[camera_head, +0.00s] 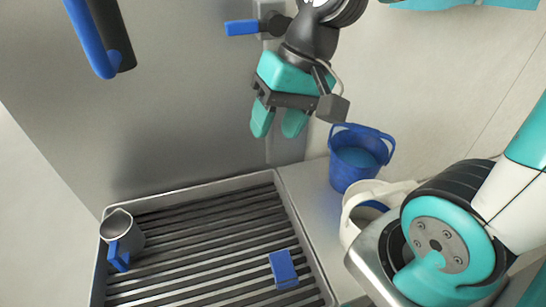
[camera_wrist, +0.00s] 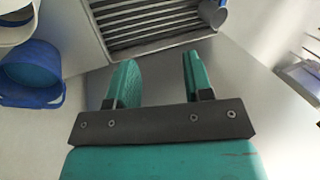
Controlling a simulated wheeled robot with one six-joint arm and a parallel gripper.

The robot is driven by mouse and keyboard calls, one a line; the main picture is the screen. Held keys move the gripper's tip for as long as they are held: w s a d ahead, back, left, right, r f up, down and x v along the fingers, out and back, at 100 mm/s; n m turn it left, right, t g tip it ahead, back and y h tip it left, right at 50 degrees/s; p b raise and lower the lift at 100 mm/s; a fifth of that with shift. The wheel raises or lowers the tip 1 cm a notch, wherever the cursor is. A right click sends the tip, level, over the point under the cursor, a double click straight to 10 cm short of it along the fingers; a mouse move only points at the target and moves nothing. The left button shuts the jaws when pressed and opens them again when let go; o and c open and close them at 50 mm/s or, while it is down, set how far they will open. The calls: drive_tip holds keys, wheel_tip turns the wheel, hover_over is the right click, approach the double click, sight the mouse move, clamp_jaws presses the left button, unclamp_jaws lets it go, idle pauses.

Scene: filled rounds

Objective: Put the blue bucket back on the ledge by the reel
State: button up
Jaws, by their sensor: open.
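The blue bucket (camera_head: 357,158) stands upright on the light grey ledge (camera_head: 308,192), right of the slatted tray. My gripper (camera_head: 278,122) is open and empty, above and left of the bucket. In the wrist view the bucket (camera_wrist: 28,72) is at the left edge, outside the open fingers (camera_wrist: 157,65), and the white thing (camera_wrist: 16,25) is cut off at top left.
The slatted tray (camera_head: 281,180) fills the lower left. A metal mug (camera_head: 117,222) with a blue handle stands at its left and a small blue block (camera_head: 283,268) lies at its right. A blue lever (camera_head: 241,27) and a blue-and-black handle (camera_head: 92,38) are on the grey wall.

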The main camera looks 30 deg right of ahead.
drive_tip(key=s+a+n+g, duration=0.1)
drive_tip(key=s+a+n, duration=0.4)
drive_tip(key=s+n, duration=0.2)
drive_tip(key=shift+s+a+r+n, duration=0.15)
drive_tip(key=shift+s+r+n, duration=0.15)
drive_tip(key=shift+n, duration=0.4)
drive_tip(key=shift+w+r, duration=0.1)
idle(0.3)
drive_tip(key=shift+r+p, duration=0.9)
